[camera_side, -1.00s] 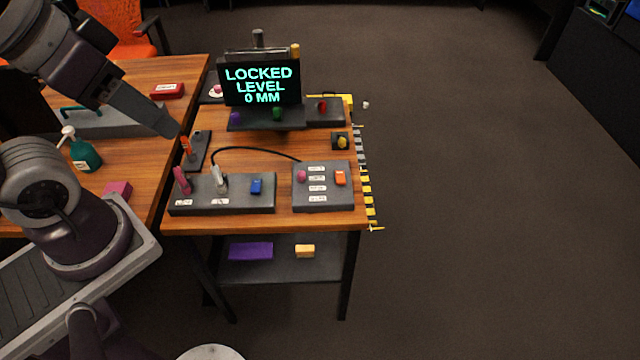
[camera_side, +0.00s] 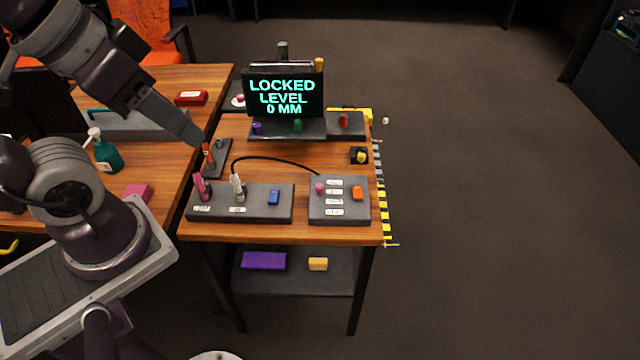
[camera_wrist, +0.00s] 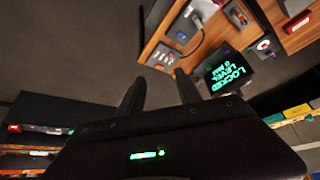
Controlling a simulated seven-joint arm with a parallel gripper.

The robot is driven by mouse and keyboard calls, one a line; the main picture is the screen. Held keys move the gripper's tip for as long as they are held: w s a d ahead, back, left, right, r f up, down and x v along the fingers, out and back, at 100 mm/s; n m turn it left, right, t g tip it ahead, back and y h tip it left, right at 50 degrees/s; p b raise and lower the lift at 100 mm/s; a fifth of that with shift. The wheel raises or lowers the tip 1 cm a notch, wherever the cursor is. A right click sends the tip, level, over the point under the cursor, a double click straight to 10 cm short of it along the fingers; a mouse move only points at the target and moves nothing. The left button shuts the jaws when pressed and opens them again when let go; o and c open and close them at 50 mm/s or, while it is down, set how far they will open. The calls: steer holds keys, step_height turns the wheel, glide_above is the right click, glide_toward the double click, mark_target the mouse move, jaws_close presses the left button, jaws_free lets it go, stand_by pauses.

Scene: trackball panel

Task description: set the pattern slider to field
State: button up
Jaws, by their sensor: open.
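A dark box (camera_side: 325,217) at the front right of the small wooden table carries a pink knob (camera_side: 319,188) beside a column of white labels (camera_side: 334,201) and an orange block (camera_side: 358,193). This looks like the slider panel, but the labels are too small to read. My gripper (camera_side: 200,140) is at the table's back left, above and near an orange-red lever (camera_side: 208,153), well left of the pink knob. In the wrist view my gripper (camera_wrist: 160,78) shows two dark fingers spread apart with nothing between them.
A screen (camera_side: 284,95) reads LOCKED LEVEL 0 MM. A second dark box (camera_side: 255,213) holds a pink lever (camera_side: 201,187), a white lever (camera_side: 237,187) and a blue block (camera_side: 273,198). A black cable (camera_side: 270,158) arches over the table. A green bottle (camera_side: 106,154) stands left.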

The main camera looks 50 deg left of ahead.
steer(key=n+g, duration=0.6)
steer(key=n, duration=0.6)
glide_above(319, 184)
step_height(319, 184, down, 28)
steer(key=shift+f, duration=0.1)
step_height(319, 184, down, 7)
steer(key=shift+f, duration=0.15)
jaws_close()
